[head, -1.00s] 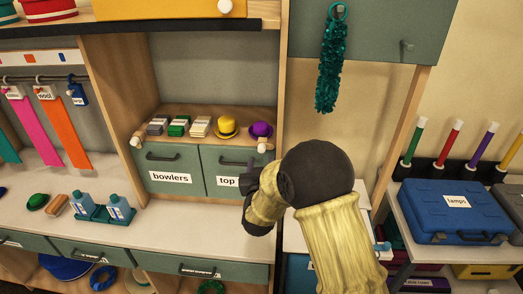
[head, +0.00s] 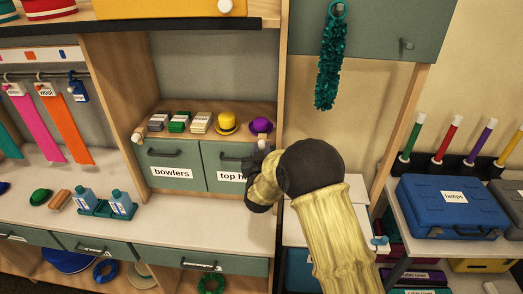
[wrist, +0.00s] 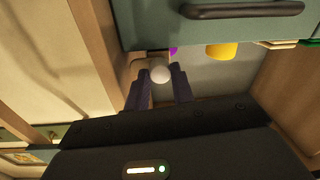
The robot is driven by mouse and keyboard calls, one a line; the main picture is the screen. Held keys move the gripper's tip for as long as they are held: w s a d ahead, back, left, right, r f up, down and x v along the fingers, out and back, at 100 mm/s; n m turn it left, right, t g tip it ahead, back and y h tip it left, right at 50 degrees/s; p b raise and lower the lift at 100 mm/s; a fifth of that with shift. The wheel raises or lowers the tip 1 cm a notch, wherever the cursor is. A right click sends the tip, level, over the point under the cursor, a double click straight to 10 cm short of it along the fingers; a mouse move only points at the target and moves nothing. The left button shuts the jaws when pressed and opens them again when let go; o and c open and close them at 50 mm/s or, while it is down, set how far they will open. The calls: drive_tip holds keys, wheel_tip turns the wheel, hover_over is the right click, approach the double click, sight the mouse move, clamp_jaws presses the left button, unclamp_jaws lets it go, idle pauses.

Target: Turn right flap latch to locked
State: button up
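The right flap (head: 226,165), green with a "top h..." label partly hidden by my arm, is closed below the hat shelf. Its latch knob (wrist: 159,73), a pale ball, shows between my fingertips in the wrist view; a wooden piece shows beside it. In the head view my arm hides this latch. My gripper (head: 266,149) is at the flap's upper right corner. In the wrist view its two dark fingers (wrist: 160,82) stand on either side of the knob, apart with little room; firm contact does not show. The left flap's pale latch knob (head: 137,138) is visible.
The left flap (head: 172,163) is labelled "bowlers" and closed. A yellow hat (head: 227,124) and a purple hat (head: 261,125) sit on the shelf just above. A wooden post stands right of the flap.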

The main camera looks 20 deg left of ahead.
drive_tip(key=shift+f+m+b, duration=0.1)
drive_tip(key=shift+m+b, duration=0.2)
drive_tip(key=shift+b, duration=0.4)
drive_tip(key=m+b, duration=0.1)
drive_tip(key=b, duration=0.2)
drive_tip(key=shift+f, duration=0.15)
drive_tip(key=m+b, duration=0.8)
drive_tip(key=b, duration=0.3)
drive_tip(key=m+b, duration=0.9)
drive_tip(key=b, duration=0.2)
drive_tip(key=shift+t+h+b, duration=0.3)
drive_tip(key=shift+t+h, duration=0.1)
drive_tip(key=o, duration=1)
